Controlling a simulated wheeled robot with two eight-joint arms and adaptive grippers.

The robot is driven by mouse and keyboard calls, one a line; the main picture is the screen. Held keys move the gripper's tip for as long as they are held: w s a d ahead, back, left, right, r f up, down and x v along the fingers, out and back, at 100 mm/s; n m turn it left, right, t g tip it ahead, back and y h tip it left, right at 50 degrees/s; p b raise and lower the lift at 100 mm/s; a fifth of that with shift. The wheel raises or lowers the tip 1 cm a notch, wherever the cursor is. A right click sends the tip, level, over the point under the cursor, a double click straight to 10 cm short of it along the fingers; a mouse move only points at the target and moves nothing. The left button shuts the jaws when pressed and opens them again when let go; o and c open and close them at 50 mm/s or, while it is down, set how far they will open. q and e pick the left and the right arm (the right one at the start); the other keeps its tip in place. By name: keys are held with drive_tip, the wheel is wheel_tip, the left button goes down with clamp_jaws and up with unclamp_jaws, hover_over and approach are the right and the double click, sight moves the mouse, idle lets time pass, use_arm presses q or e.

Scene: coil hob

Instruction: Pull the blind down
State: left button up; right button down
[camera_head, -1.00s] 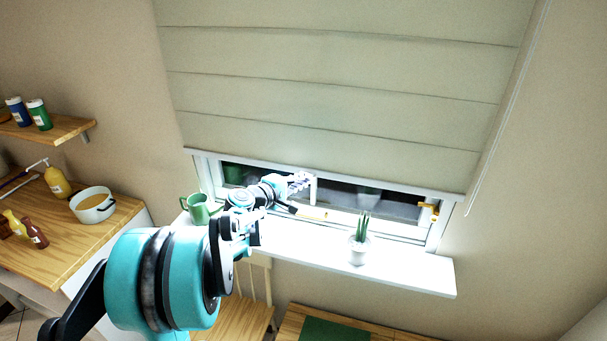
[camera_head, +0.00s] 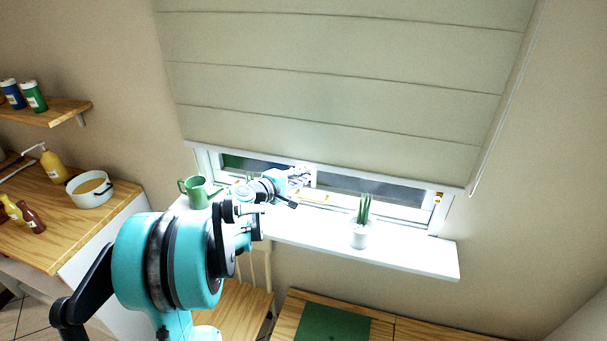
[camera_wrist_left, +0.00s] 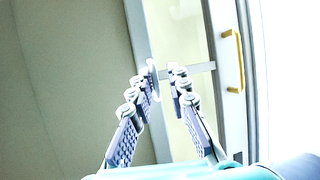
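The grey-green blind (camera_head: 330,90) covers most of the window in the head view. Its white bottom bar (camera_head: 390,178) hangs above the sill, leaving a strip of glass showing below. My left gripper (camera_head: 304,172) is at the middle of this bar. My right gripper is not in view.
On the white sill (camera_head: 420,258) stand a green mug (camera_head: 196,191) and a potted plant (camera_head: 360,233). A cord (camera_head: 505,115) hangs at the blind's right edge. A counter with a white pot (camera_head: 90,188) is at left. A yellow window handle (camera_wrist_left: 233,62) shows in the wrist view.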

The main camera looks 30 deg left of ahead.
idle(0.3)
use_arm(q)
drive_tip(key=v, duration=1.2)
drive_tip(key=s+d+f+m+g+b, duration=0.25)
drive_tip(key=d+f+m, duration=0.2)
drive_tip(key=d, duration=0.45)
drive_tip(key=s+d+f+m+g+b, duration=0.1)
drive_tip(key=s+d+f+m+g, duration=0.3)
drive_tip(key=d, duration=0.6)
drive_tip(key=s+d+f+m+g+y+b, duration=0.1)
drive_tip(key=s+d+f+m+y+b, duration=0.1)
drive_tip(key=s+f+m, duration=0.6)
drive_tip(key=s+d+m+b, duration=0.1)
drive_tip(key=s+d, duration=0.1)
drive_tip(key=shift+s+d+f+y, duration=0.3)
drive_tip(key=shift+s+d, duration=0.05)
drive_tip(key=shift+s, duration=0.05)
